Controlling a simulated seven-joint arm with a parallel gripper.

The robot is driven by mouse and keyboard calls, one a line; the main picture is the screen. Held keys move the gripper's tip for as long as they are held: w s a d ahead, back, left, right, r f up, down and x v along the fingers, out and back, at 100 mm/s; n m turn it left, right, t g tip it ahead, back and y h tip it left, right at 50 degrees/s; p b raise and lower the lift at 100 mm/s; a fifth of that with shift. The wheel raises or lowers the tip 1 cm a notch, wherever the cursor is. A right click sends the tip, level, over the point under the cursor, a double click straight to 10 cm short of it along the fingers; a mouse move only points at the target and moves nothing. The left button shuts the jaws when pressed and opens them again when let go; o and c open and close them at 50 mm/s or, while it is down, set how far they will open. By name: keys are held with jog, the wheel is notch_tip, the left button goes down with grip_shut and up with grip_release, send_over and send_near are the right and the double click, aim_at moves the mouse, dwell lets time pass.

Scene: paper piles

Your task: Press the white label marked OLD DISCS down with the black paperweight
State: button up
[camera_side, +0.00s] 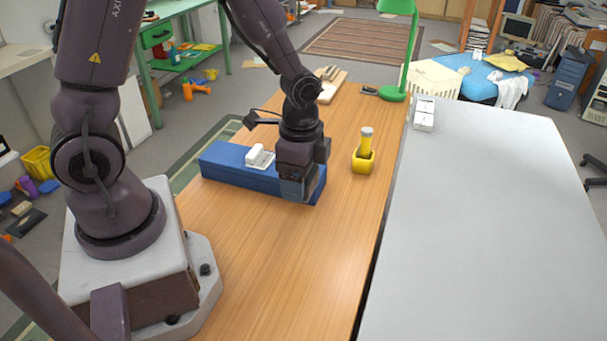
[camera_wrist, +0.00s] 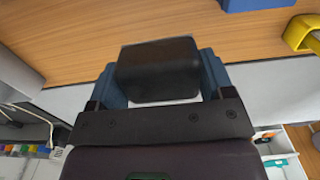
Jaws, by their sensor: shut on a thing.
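My gripper (camera_wrist: 162,75) is shut on the black paperweight (camera_wrist: 158,70), a dark block held between its two blue fingers in the wrist view. In the side view my gripper (camera_side: 293,186) is low, overlapping the right end of a long blue box (camera_side: 225,162). I cannot tell whether it is over that box or in front of it. A small white item with a flat pale part (camera_side: 262,158) lies on the blue box, left of my gripper. I cannot read OLD DISCS anywhere, so I cannot tell which white thing is the label.
A yellow holder (camera_side: 363,160) stands right of my gripper on the wooden table (camera_side: 270,270). A green lamp (camera_side: 395,93) stands at the back. White boxes (camera_side: 424,118) sit on the grey table (camera_side: 490,220) at right. The near wooden top is clear.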

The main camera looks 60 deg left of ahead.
jog(key=shift+c, duration=0.7)
jog(key=a+n, duration=0.4)
jog(key=a, duration=0.5)
jog(key=r+n, duration=0.2)
jog(key=n, duration=0.3)
send_over(261, 159)
jog(key=shift+f, duration=2.7)
jog(key=shift+f, duration=0.55)
jog(key=shift+r, duration=0.1)
notch_tip(261, 159, up, 7)
